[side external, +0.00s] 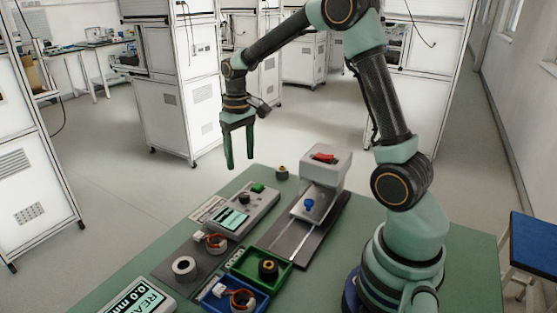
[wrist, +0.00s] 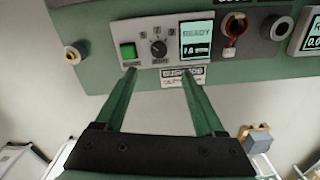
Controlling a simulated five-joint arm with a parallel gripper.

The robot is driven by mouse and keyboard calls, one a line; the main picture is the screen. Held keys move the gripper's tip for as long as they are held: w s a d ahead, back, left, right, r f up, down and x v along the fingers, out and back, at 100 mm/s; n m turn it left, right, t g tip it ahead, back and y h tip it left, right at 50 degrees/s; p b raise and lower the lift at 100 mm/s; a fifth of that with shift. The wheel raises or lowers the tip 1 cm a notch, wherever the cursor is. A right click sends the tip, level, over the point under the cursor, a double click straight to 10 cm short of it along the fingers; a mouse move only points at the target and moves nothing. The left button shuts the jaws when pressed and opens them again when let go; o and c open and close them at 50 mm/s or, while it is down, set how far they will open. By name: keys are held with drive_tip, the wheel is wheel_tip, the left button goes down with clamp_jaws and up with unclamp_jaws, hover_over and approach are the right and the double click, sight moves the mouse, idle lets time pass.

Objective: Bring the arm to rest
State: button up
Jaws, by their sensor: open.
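My gripper (side external: 240,167) is open and empty, pointing down and raised in the air near the far edge of the green table (side external: 462,262). In the wrist view, my gripper's two green fingers (wrist: 158,73) are apart with nothing between them. Past them is the test box (wrist: 168,38) with a green button, a knob and a screen reading READY. The same test box (side external: 238,212) lies on the table below and in front of my gripper in the side view.
A press-like fixture (side external: 326,165) with a red switch stands right of the test box. A green tray (side external: 240,276) and a blue tray (side external: 208,301) hold parts in front. A wound stator (side external: 216,243) and a grey ring (side external: 184,268) lie on a dark mat. Air around my gripper is clear.

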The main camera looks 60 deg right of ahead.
drive_tip(key=shift+r, duration=0.25)
drive_tip(key=s+a+r+n+t, duration=0.1)
drive_tip(key=s+a+r+t, duration=0.1)
drive_tip(key=s+a+r, duration=0.2)
drive_tip(key=s+a+r+n+t, duration=0.1)
drive_tip(key=s+a+r+t, duration=0.2)
drive_tip(key=s+a+r, duration=0.2)
drive_tip(key=s+a, duration=0.2)
drive_tip(key=s, duration=0.2)
drive_tip(key=shift+s+r+t, duration=0.15)
drive_tip(key=shift+s+t, duration=0.15)
drive_tip(key=shift+s, duration=0.05)
